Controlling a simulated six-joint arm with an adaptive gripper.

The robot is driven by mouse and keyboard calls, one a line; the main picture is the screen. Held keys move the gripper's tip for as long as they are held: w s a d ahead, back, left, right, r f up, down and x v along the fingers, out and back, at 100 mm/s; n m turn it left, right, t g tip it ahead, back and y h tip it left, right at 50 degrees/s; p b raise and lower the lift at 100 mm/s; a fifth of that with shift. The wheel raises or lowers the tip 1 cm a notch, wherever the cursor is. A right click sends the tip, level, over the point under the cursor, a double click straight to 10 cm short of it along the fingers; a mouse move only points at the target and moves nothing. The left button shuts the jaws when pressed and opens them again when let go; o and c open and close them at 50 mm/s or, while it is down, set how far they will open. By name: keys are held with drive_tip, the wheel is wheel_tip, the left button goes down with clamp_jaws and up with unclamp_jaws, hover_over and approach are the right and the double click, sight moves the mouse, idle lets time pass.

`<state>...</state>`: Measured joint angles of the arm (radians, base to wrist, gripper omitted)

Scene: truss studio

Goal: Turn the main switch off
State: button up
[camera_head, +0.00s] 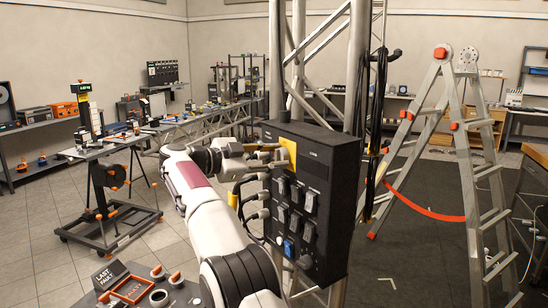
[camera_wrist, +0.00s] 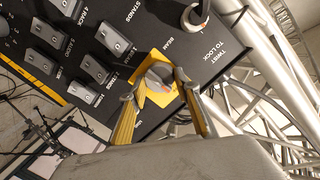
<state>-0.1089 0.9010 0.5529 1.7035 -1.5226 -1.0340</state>
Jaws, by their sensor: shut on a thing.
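The main switch (camera_wrist: 160,78) is a grey rotary knob with an orange mark on a yellow plate (camera_wrist: 157,95), set in a black distribution box (camera_head: 334,165). In the head view the yellow plate (camera_head: 289,153) shows near the top of the box's left face, with the knob hidden by my gripper. My gripper (camera_wrist: 163,88) is at the knob, one finger on each side, shut on it. In the head view my gripper (camera_head: 276,157) reaches the plate from the left.
The box hangs on a metal truss (camera_head: 356,70). A stepladder (camera_head: 455,130) stands at right. A wheeled cart (camera_head: 105,190) and workbenches stand at left. Open floor lies between.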

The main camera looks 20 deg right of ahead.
drive_tip(key=o, duration=1.1)
drive_tip(key=shift+a, duration=0.1)
drive_tip(key=v, duration=1.1)
drive_tip(key=shift+a, duration=0.35)
drive_tip(key=shift+s+r, duration=0.1)
drive_tip(key=shift+r, duration=0.05)
